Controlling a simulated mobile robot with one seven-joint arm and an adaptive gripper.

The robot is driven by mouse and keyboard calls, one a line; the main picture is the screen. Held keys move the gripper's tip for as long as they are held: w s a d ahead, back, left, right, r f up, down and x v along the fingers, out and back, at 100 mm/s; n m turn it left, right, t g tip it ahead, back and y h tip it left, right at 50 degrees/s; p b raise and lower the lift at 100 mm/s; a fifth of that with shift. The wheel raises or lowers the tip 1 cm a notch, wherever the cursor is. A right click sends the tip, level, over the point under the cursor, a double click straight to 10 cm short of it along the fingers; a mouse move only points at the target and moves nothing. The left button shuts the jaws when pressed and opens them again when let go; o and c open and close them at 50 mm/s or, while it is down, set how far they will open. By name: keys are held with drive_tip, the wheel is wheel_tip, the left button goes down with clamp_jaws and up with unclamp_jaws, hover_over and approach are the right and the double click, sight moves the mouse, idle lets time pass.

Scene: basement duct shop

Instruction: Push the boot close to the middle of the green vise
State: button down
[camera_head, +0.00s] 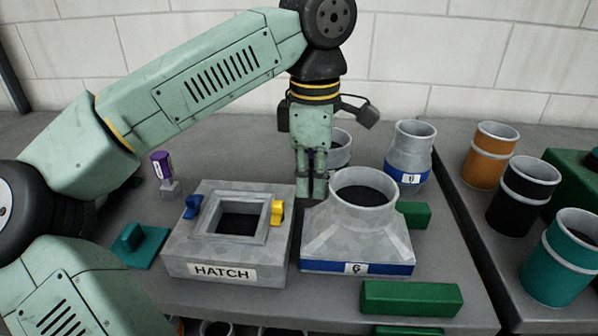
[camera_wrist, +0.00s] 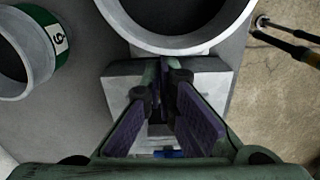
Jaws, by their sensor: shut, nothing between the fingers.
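The boot (camera_head: 358,228) is a grey sheet-metal piece with a round open collar on a flared square base and a labelled blue band along its front. It stands upright on the bench, right of the hatch box. Two green blocks, probably the green vise jaws (camera_head: 411,298), lie front right and behind right (camera_head: 416,214) of it. My gripper (camera_head: 311,192) is shut and empty, pointing down at the boot's back left side; contact is unclear. In the wrist view, my gripper (camera_wrist: 165,75) is below a large round collar, probably the boot's (camera_wrist: 185,45).
The grey hatch box (camera_head: 228,270) stands close left of the boot. Behind are a collar (camera_head: 340,147) and a blue-banded reducer (camera_head: 410,155). A purple-topped tool (camera_head: 163,175) and teal block (camera_head: 138,247) are left. Orange, black and teal cans (camera_head: 560,260) stand right.

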sight(362, 200)
drive_tip(key=d, duration=0.8)
drive_tip(key=shift+s, duration=0.2)
